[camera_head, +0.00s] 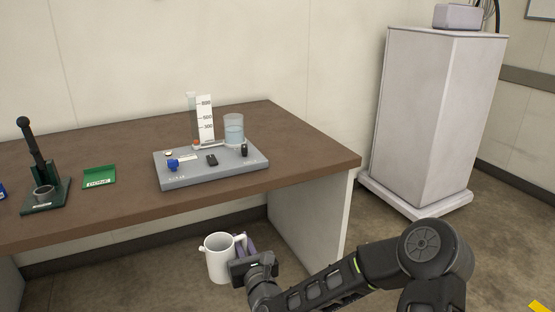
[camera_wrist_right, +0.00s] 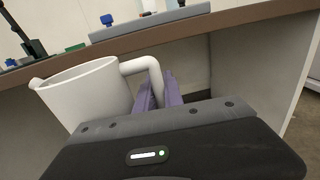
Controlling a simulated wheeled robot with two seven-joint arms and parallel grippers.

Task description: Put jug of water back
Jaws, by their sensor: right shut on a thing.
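The jug (camera_head: 220,258) is white with a spout and a handle. It is held in front of the brown table, below the level of its top, and looks roughly upright in the head view. My right gripper (camera_head: 244,249) is shut on the jug's handle. In the right wrist view the jug (camera_wrist_right: 85,95) is at the left, and its handle passes between the purple fingers of the gripper (camera_wrist_right: 158,92). The water inside the jug cannot be seen. My left gripper is not in view.
The brown table (camera_head: 110,212) carries a grey tray (camera_head: 215,174) with a clear beaker (camera_head: 234,128), a white scale panel (camera_head: 205,117) and small parts. A green tray (camera_head: 99,177) and a dark lever press (camera_head: 45,190) stand left. A pale cabinet (camera_head: 430,120) stands right.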

